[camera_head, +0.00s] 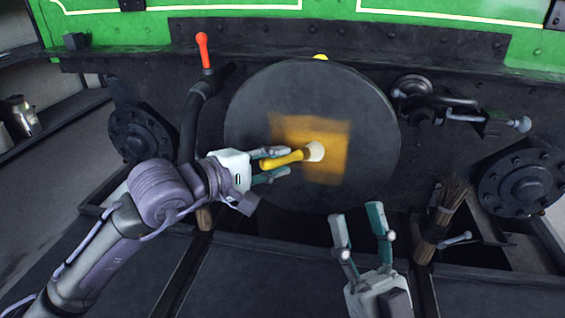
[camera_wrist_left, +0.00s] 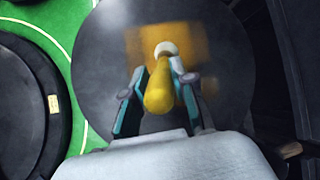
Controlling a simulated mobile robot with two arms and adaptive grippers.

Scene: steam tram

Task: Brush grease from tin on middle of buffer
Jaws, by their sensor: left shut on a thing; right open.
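The round dark buffer (camera_head: 250,115) faces me in the middle of the head view and also fills much of the left wrist view (camera_wrist_left: 225,65). An amber grease patch (camera_head: 335,165) covers its middle. My left gripper (camera_head: 275,162) is shut on the yellow handle of a brush (camera_head: 283,160). The brush's pale tip lies over the grease patch; whether it touches cannot be told. In the left wrist view the brush (camera_wrist_left: 159,90) points away from me between the fingers. My right gripper (camera_head: 362,235) is open and empty below the buffer. I see no grease tin for certain.
A red-tipped lever (camera_head: 203,50) stands left of the buffer. A coupling hook and screw (camera_head: 460,108) are at right. A bundle of dark bristles (camera_head: 445,215) stands near my right gripper. Metal cans (camera_head: 22,116) sit on a left shelf. Dark trays (camera_head: 300,275) lie below.

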